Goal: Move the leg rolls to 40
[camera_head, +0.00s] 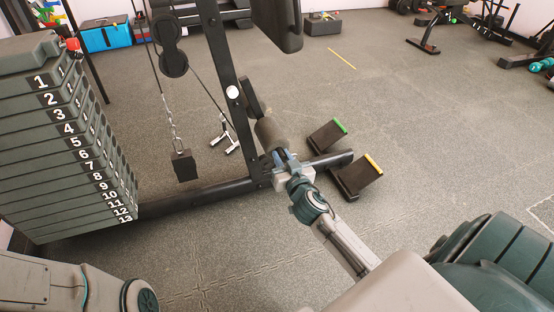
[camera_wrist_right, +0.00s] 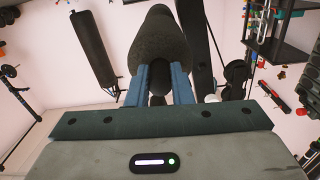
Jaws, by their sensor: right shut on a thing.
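A dark grey foam leg roll (camera_head: 270,133) sits low on the black machine upright (camera_head: 231,90). My right gripper (camera_head: 283,160) is at the near lower end of this roll. In the right wrist view its two blue fingers (camera_wrist_right: 158,88) are shut on a dark cylindrical end piece of the roll. The thick rounded body of the leg roll (camera_wrist_right: 160,38) rises beyond the fingers. My left gripper is out of view; only part of my left arm shows at the lower left. No scale or mark reading 40 is legible.
A numbered weight stack (camera_head: 70,140) stands at the left. A black base beam (camera_head: 200,200) crosses the floor. Two black foot plates, one green-edged (camera_head: 328,135) and one yellow-edged (camera_head: 357,178), lie right of the gripper. The floor (camera_head: 410,130) farther right is clear.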

